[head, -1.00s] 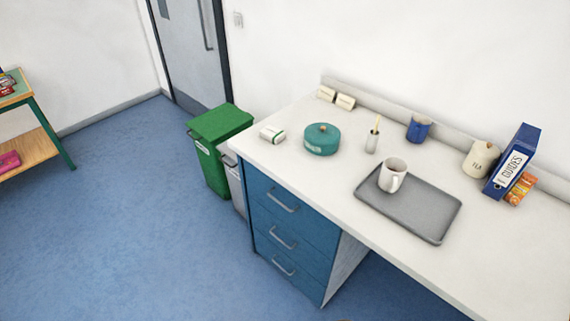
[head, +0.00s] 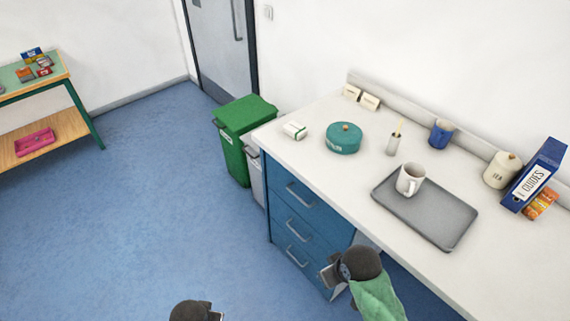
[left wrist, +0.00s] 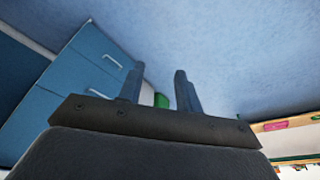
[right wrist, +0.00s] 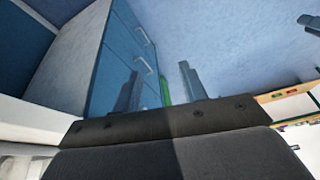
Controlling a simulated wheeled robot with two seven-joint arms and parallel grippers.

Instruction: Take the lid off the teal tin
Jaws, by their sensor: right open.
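The teal tin (head: 343,143) stands on the white counter with its round lid (head: 345,131) on it; the lid has a small brown knob. My right gripper (head: 328,275) is low in front of the blue drawers, below the counter top and well short of the tin. Its two fingers are apart and empty in the right wrist view (right wrist: 160,88). My left gripper (head: 216,312) is at the bottom edge of the head view, over the floor. Its fingers are apart with nothing between them in the left wrist view (left wrist: 160,90). The tin is in neither wrist view.
On the counter (head: 310,150) a small white box (head: 294,131) lies left of the tin. A cup with a stirrer (head: 394,143), a blue mug (head: 441,133) and a grey tray (head: 430,222) with a white mug (head: 410,179) are to its right. Drawers (head: 300,215) stand below; a green bin (head: 243,125) is beside.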

